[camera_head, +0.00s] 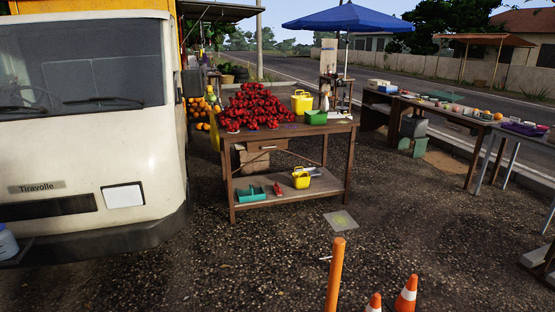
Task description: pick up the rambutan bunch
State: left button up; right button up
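A large heap of red rambutans (257,106) lies on top of a wooden table (291,129) in the middle of the view. Single bunches cannot be told apart at this distance. The table stands beside the front of a truck. Neither of my grippers shows in the head view, and nothing of my arms is in sight.
A white truck (90,140) fills the left. Yellow baskets (301,102) and a green bin (316,117) share the tabletop. An orange post (335,275) and traffic cones (406,294) stand in front. More tables (440,108) line the right. Gravel between is mostly open.

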aim_at(252, 126)
jog(key=i+j+u, duration=0.25)
jog(key=i, duration=0.65)
jog(key=i+u, duration=0.25)
jog(key=i, duration=0.7)
